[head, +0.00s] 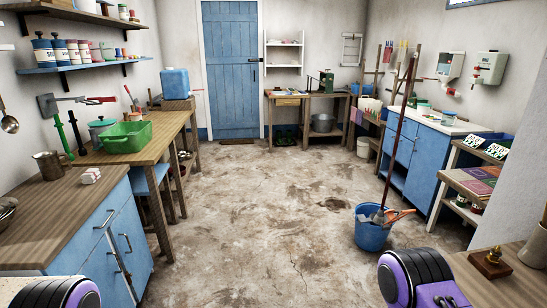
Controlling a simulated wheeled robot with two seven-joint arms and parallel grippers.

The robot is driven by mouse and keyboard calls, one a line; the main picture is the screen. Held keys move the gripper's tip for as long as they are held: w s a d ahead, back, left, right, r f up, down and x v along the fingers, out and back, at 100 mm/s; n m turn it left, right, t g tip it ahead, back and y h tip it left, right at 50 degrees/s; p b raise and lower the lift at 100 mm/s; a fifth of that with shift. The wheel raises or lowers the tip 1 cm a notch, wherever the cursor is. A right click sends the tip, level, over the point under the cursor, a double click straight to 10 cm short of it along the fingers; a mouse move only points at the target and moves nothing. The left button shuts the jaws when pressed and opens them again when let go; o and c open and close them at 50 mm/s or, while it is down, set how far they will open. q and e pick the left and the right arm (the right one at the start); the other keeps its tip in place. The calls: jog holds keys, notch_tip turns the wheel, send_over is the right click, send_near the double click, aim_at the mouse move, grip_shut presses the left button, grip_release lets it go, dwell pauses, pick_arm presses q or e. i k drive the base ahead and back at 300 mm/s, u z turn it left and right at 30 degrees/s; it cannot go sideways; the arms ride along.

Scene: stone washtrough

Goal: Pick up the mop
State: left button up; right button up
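The likely mop is a long reddish-brown handle (401,128) standing in a blue bucket (372,236) on the floor, right of centre. The handle leans slightly to the right, its top in front of the back right wall. Its lower end goes into the bucket, where a greyish mass shows at the rim; the mop head is mostly hidden. An orange object lies over the bucket's right rim. Purple and black parts of my two arms show at the bottom left and bottom right. Neither gripper's fingers are in view, and nothing of mine touches the handle.
Open stained concrete floor (250,210) lies left of the bucket. A blue cabinet with sink (428,165) and shelves (469,182) stand along the right. A wooden counter (62,205) and bench with a green basin (128,137) line the left. A blue door (231,70) is behind.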

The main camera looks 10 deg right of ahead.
aim_at(379, 218)
jog(key=i, duration=1.8)
jog(key=z, duration=1.5)
